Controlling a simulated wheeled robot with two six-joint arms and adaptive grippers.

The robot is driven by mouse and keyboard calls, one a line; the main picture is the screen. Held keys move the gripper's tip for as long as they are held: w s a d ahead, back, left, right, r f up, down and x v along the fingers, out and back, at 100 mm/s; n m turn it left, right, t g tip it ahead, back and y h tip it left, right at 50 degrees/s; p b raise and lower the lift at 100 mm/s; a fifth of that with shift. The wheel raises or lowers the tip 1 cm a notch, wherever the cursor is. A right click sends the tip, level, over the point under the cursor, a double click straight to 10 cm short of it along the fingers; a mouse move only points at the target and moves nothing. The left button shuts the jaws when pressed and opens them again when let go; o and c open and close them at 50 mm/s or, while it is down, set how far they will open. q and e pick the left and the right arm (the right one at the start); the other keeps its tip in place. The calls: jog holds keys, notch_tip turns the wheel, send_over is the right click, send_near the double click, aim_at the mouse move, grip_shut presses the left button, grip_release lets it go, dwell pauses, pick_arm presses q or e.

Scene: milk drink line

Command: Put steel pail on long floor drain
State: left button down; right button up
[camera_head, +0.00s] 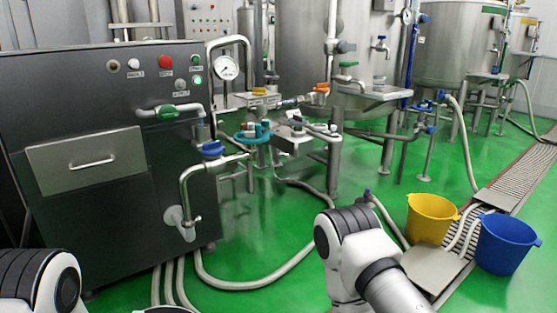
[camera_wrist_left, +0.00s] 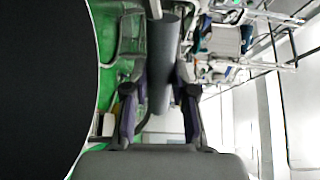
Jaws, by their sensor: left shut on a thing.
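The long floor drain (camera_head: 510,183) is a grated strip running along the green floor at the right of the head view. In the left wrist view my left gripper (camera_wrist_left: 157,92) is shut on a dark grey rounded bar (camera_wrist_left: 162,62) between its two fingers. A large black shape with a curved pale edge (camera_wrist_left: 45,90) fills the left of that view. I cannot tell whether the bar or this shape belongs to the steel pail. No steel pail is clearly seen in the head view. My right gripper is out of view; only the arm shows.
A yellow bucket (camera_head: 428,220) and a blue bucket (camera_head: 503,246) stand at the near part of the drain. A flat plate (camera_head: 432,267) lies beside them. A steel machine (camera_head: 95,150) fills the left; hoses (camera_head: 265,277) cross the floor. Steel tanks (camera_head: 455,50) stand behind.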

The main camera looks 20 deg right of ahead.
pick_arm(q)
jog(key=s+d+m+g+h+b, duration=0.2)
jog(key=s+d+m+g+h, duration=1)
jog(key=s+d+g, duration=0.15)
jog(key=a+f+b, duration=0.2)
jog(key=a+b, duration=0.1)
jog(key=a, duration=0.4)
jog(key=a+f+b, duration=0.3)
jog(key=a+b, duration=0.1)
jog(key=a, duration=0.4)
jog(key=shift+w+f+t, duration=0.25)
jog(key=shift+w+t, duration=0.1)
jog(key=shift+t, duration=0.1)
jog(key=c, duration=1.4)
grip_release()
jog(key=shift+a+f, duration=0.1)
jog(key=shift+f, duration=0.2)
jog(key=o, duration=0.5)
jog(key=shift+r, duration=0.1)
jog(key=shift+c, duration=0.2)
